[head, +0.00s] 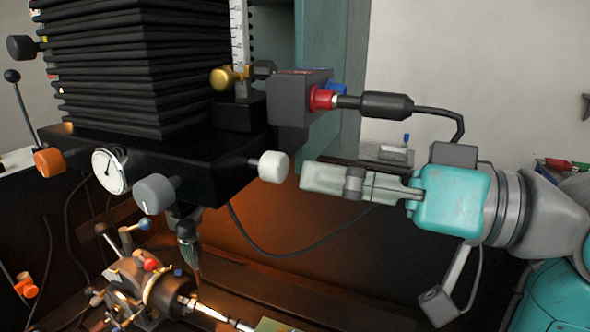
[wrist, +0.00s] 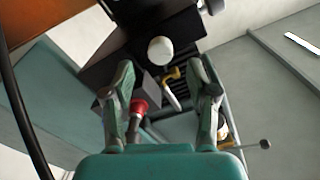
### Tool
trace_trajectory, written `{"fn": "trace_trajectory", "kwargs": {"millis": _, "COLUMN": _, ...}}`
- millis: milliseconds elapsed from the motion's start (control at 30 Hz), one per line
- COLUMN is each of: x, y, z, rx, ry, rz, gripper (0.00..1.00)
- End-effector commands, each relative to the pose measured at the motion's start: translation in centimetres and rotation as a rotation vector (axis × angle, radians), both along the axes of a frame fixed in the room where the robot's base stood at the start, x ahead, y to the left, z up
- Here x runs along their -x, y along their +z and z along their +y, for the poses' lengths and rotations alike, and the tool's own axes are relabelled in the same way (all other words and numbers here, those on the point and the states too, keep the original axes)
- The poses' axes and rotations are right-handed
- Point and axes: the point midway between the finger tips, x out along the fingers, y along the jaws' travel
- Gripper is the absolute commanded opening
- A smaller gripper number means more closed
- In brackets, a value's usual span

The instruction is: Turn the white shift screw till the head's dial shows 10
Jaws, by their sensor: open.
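The white shift screw (head: 273,166) is a pale round knob on the right side of the black head block. In the wrist view the white shift screw (wrist: 160,50) lies ahead of the fingertips, between their lines. The dial (head: 109,171) is a round white face with a dark needle on the block's front; its numbers are too small to read. My gripper (head: 304,180) comes from the right, its fingertips just short of the screw and apart from it. In the wrist view my gripper (wrist: 161,66) is open, with nothing between its fingers.
A grey box with a red connector (head: 322,98) and dark cable is above my gripper. The chuck (head: 170,292) with several ball-ended levers is below. Space under my gripper looks free.

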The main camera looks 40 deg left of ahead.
Motion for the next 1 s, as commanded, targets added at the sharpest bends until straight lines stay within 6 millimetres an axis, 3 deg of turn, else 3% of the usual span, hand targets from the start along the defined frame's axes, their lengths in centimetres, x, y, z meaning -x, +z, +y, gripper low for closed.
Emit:
{"fn": "trace_trajectory", "kwargs": {"millis": 200, "x": -0.9, "y": 0.1, "z": -3.8, "rx": 0.0, "ry": -0.004, "rz": 0.0, "gripper": 0.58}}
{"fn": "trace_trajectory", "kwargs": {"millis": 400, "x": -1.2, "y": 0.1, "z": -5.5, "rx": -0.001, "ry": 0.0, "rz": 0.0, "gripper": 0.58}}
{"fn": "trace_trajectory", "kwargs": {"millis": 1000, "x": -1.5, "y": -0.1, "z": -5.7, "rx": -0.007, "ry": -0.007, "rz": 0.012, "gripper": 0.58}}
